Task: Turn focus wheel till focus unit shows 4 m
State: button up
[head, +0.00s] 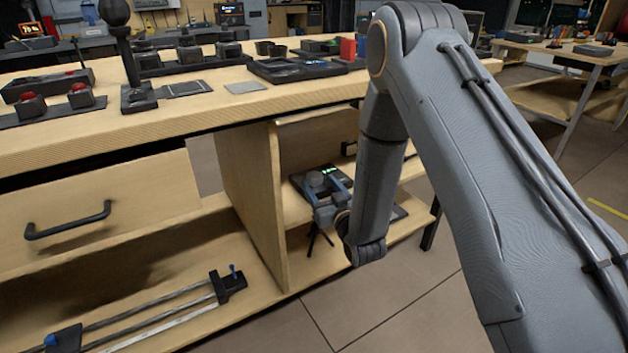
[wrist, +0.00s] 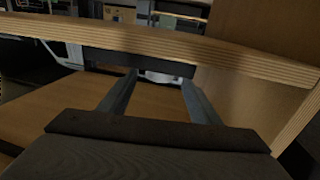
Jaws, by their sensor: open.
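The focus unit (head: 298,181) is a dark box with a small green display (head: 331,170) in the open compartment under the bench. The digits are too small to read. A round grey knob, probably the focus wheel (head: 315,179), shows on its top, partly behind my gripper. My gripper (head: 325,192) reaches into the compartment close to the unit; contact cannot be told. In the wrist view my gripper (wrist: 160,78) has its two fingers wide apart with nothing clearly held. A pale rounded shape shows between the tips, under a dark bar; I cannot tell what it is.
The bench top (head: 200,118) overhangs the compartment, and an upright wooden panel (head: 252,195) closes its left side. A drawer (head: 95,215) with a black handle is further left. A rail slider (head: 150,315) lies on the lower shelf. Floor is free in front.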

aim_at(315, 181)
jog(key=shift+b+x, duration=0.4)
jog(key=shift+x, duration=2.1)
jog(key=c, duration=1)
jog(key=shift+h, duration=0.3)
jog(key=shift+a+r+m+t+h+p, duration=0.1)
jog(key=shift+m+t+h+p, duration=0.3)
jog(key=shift+m+h+p, duration=0.4)
jog(key=shift+m+t+h+p, duration=0.45)
jog(key=shift+m+h, duration=0.65)
jog(key=shift+h, duration=0.7)
